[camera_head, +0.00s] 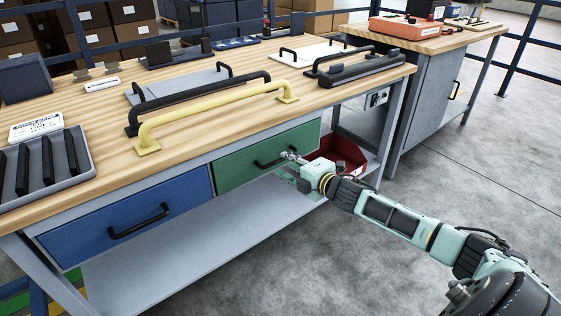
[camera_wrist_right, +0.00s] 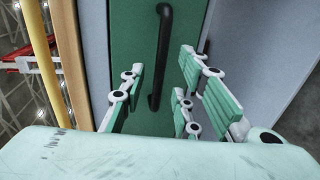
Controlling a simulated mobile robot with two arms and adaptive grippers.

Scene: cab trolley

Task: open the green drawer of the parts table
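The green drawer (camera_head: 240,164) is in the front of the wooden-topped parts table (camera_head: 190,140), right of the blue drawer. Its front looks flush with the table, so it appears closed. Its black bar handle (camera_head: 272,158) faces my right gripper (camera_head: 292,158), which is at the handle's right end. In the right wrist view the green front (camera_wrist_right: 133,60) fills the middle and the handle (camera_wrist_right: 163,60) runs upright between the spread fingers (camera_wrist_right: 160,92). The fingers are open, with gaps on both sides of the handle. My left gripper is not in view.
The blue drawer (camera_head: 125,222) has a similar black handle. A red bin (camera_head: 343,153) stands under the table close to my right wrist. A yellow bar handle (camera_head: 215,112) lies along the tabletop's front edge. The floor in front (camera_head: 235,280) is clear.

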